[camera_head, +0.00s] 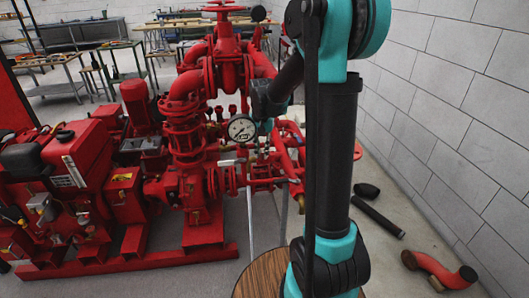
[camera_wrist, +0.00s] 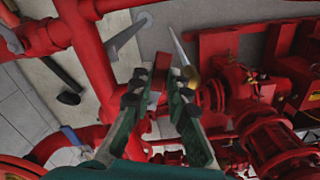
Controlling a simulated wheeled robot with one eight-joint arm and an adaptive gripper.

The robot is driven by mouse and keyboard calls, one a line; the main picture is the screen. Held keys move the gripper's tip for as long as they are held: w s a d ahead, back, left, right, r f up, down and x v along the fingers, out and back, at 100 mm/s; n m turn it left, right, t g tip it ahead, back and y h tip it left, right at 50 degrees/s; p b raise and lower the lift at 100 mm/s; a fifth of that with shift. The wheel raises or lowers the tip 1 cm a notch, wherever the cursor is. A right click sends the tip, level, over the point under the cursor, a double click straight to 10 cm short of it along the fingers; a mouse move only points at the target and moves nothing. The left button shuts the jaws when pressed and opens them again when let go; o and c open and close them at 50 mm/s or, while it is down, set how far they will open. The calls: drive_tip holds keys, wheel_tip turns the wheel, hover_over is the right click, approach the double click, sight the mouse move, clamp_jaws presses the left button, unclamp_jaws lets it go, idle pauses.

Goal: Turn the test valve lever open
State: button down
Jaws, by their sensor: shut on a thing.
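In the wrist view, my gripper (camera_wrist: 160,92) has its two dark green fingers closed around a short red lever piece (camera_wrist: 160,72), which looks like the test valve lever. The lever stands up between the fingertips. A brass fitting (camera_wrist: 192,76) lies just right of the right fingertip. My fingertips and the lever cannot be made out clearly there.
Red pipes (camera_wrist: 95,50) run close on the left in the wrist view. A red engine block (camera_head: 80,165) stands at the left in the head view. A grey block wall (camera_head: 440,90) is at the right. Loose pipe pieces (camera_head: 440,270) lie on the floor.

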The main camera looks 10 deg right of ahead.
sight(261, 156)
drive_tip(key=shift+a, duration=0.1)
drive_tip(key=c, duration=1.5)
unclamp_jaws()
drive_tip(key=shift+o, duration=0.2)
drive_tip(key=shift+r, duration=0.1)
wheel_tip(261, 156, up, 12)
drive_tip(key=shift+c, duration=0.2)
